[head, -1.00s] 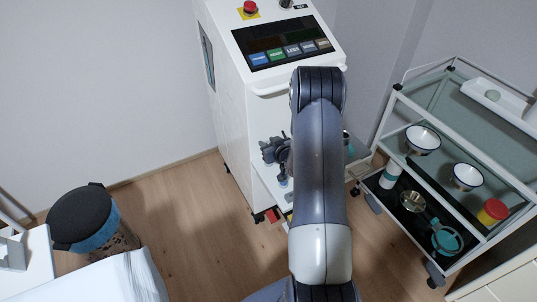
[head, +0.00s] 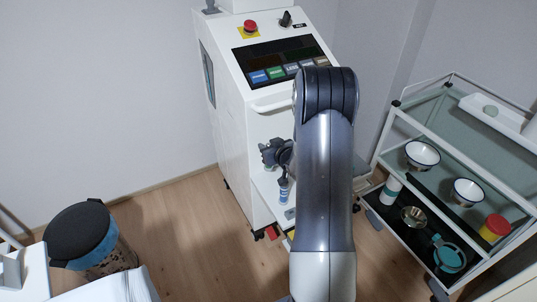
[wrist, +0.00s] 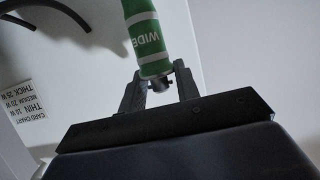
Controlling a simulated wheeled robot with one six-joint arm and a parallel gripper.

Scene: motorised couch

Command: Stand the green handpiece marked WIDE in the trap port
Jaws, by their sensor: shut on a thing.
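The green handpiece (wrist: 149,40) with white WIDE lettering is in the wrist view, running up out of the top of the picture. My gripper (wrist: 158,88) is shut on it at its narrow metal end, with one finger on each side. In the head view my own arm hides the gripper and the green handpiece. I cannot make out the trap port in either view.
The white machine (head: 232,130) has a dark panel with coloured buttons (head: 275,73) and a red stop knob (head: 250,26). A glass-shelved trolley (head: 412,130) with bowls stands at right. A lidded bin (head: 78,232) is at lower left. A card chart (wrist: 28,100) shows in the wrist view.

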